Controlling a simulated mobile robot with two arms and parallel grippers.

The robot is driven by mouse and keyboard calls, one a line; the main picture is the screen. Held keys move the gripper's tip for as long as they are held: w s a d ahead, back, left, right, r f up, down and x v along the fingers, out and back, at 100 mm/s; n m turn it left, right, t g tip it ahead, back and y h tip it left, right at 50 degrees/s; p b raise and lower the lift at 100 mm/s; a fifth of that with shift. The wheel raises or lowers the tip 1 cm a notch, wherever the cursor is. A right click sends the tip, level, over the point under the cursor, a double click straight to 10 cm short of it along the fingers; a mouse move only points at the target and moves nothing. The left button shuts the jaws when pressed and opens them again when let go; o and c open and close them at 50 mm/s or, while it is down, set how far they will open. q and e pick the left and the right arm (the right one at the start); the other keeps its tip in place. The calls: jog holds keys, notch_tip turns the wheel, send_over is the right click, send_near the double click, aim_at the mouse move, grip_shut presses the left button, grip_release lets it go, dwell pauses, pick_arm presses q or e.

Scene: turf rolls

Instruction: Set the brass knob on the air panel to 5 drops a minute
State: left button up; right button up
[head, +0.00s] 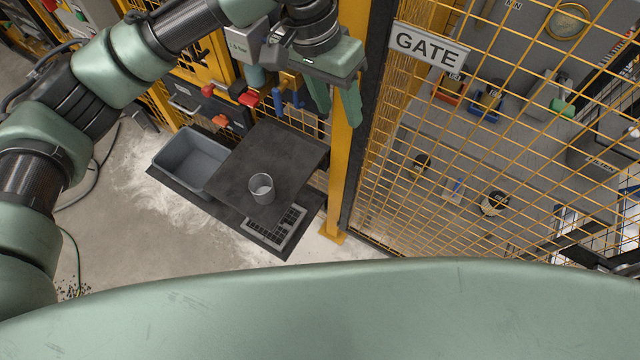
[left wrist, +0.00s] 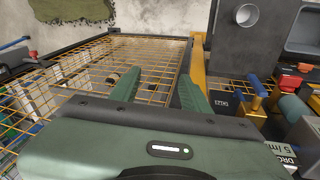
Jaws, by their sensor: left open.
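My left gripper (head: 338,117) is open and empty, in front of the yellow post beside the gate. Its two green fingers also show apart in the left wrist view (left wrist: 158,82). The air panel's grey unit (head: 245,42), with a teal bowl (head: 255,75) below it, is left of the gripper in the head view. In the left wrist view a label (left wrist: 290,152) reading "DRO" and "5 /mi" is cut off at the lower right, near the teal bowl (left wrist: 293,107). I cannot make out the brass knob; my arm and gripper cover part of the panel. My right gripper is out of view.
Red handles (head: 244,95) and a blue handle (head: 279,100) stick out near the panel. The yellow mesh gate (head: 430,150) closes the right side.

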pick_arm(q)
jog(key=s+d+f+h, duration=0.2)
jog(key=s+f+h, duration=0.15)
jog(key=f, duration=0.25)
jog(key=s+a+f+n+t, duration=0.1)
jog(key=a+f+n+t, duration=0.1)
jog(key=a+f, duration=0.3)
jog(key=shift+s+a+f+n+t+h, duration=0.35)
jog(key=shift+f+t, duration=0.35)
jog(key=shift+f, duration=0.55)
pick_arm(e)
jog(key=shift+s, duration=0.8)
